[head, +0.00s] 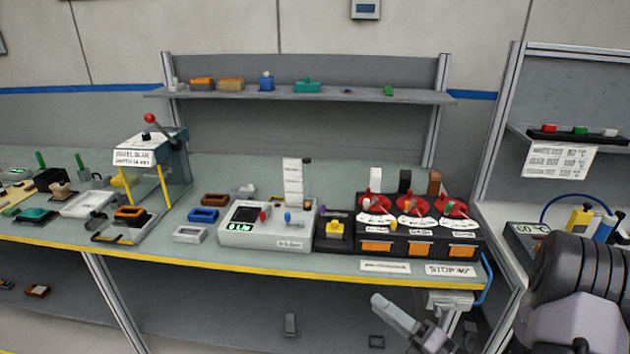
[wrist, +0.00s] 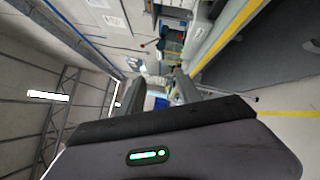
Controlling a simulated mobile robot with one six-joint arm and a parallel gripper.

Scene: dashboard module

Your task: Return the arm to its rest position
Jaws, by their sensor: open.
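My gripper (head: 410,322) shows at the lower right of the head view, in front of and below the yellow front edge of the workbench (head: 225,263). My dark arm comes in from the right edge. In the wrist view the two dark fingers of my gripper (wrist: 157,94) stand apart with a gap between them. I see nothing held in the gap. The wrist view is turned on its side, with the bench at the upper right.
A control block with red dials (head: 410,205) and a grey display unit (head: 268,226) stand on the bench. A lever press (head: 155,165) is further left. A side station (head: 525,232) is at the right, close to my arm. Open floor (wrist: 285,128) shows in the wrist view.

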